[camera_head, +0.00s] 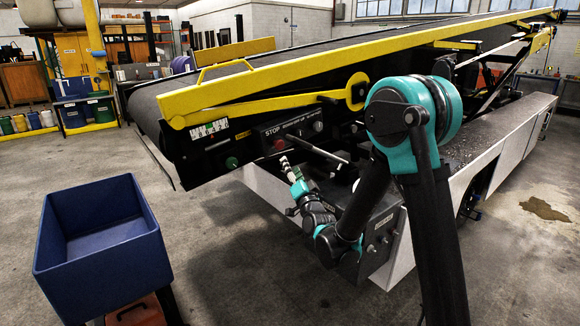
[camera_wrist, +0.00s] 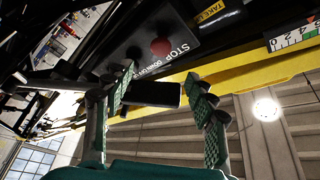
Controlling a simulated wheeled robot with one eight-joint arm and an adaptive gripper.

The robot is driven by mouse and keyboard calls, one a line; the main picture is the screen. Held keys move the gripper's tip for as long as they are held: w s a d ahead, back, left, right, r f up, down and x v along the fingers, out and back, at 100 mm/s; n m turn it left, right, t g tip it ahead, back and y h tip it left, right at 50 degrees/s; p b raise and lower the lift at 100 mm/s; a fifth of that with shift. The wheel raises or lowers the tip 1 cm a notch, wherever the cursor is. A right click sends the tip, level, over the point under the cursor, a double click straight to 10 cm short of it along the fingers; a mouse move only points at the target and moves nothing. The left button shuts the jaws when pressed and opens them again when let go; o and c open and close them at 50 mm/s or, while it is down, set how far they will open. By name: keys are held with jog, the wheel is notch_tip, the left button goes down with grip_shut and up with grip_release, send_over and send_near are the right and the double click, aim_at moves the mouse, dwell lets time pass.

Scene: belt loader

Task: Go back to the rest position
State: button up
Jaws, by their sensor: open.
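My gripper (camera_head: 291,172) is raised in front of the belt loader's control panel (camera_head: 302,131), at the end of my teal and black arm. In the wrist view my gripper (camera_wrist: 162,82) is open, with its two green-padded fingers spread. A dark block-like part (camera_wrist: 153,93) shows between the fingers in that view; I cannot tell how far behind them it lies. No held object is visible. The red stop button (camera_head: 279,143) is close to the fingertips in the head view, and this red button (camera_wrist: 160,46) shows beyond the fingers in the wrist view.
The belt loader, with its yellow rail (camera_head: 262,80), fills the middle and right. A grey lever (camera_head: 318,148) sticks out beside my gripper. A green knob (camera_head: 232,162) is on the panel's left. An empty blue bin (camera_head: 105,263) stands front left. Floor between them is clear.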

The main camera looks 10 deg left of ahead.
jog(key=shift+d, duration=0.1)
jog(key=s+d+f+n+g+h, duration=0.1)
jog(key=s+d+f+g+h, duration=0.15)
jog(key=d, duration=0.55)
jog(key=s+d+f+n+g+h, duration=0.15)
jog(key=d+f, duration=0.25)
jog(key=d, duration=0.4)
jog(key=s+d+f+g+h, duration=0.2)
jog(key=d+f+g+h, duration=0.1)
jog(key=d, duration=0.5)
jog(key=s+d+f+g+h, duration=0.2)
jog(key=s+d+f, duration=0.3)
jog(key=s+d, duration=0.3)
jog(key=s+d+f+g+h, duration=0.2)
jog(key=s+d+f+g, duration=0.2)
jog(key=s+d, duration=0.4)
jog(key=s+f, duration=0.1)
jog(key=s, duration=0.5)
jog(key=shift+f+g, duration=0.2)
jog(key=shift+g, duration=0.2)
jog(key=shift+w+n, duration=0.15)
jog(key=shift+n, duration=0.1)
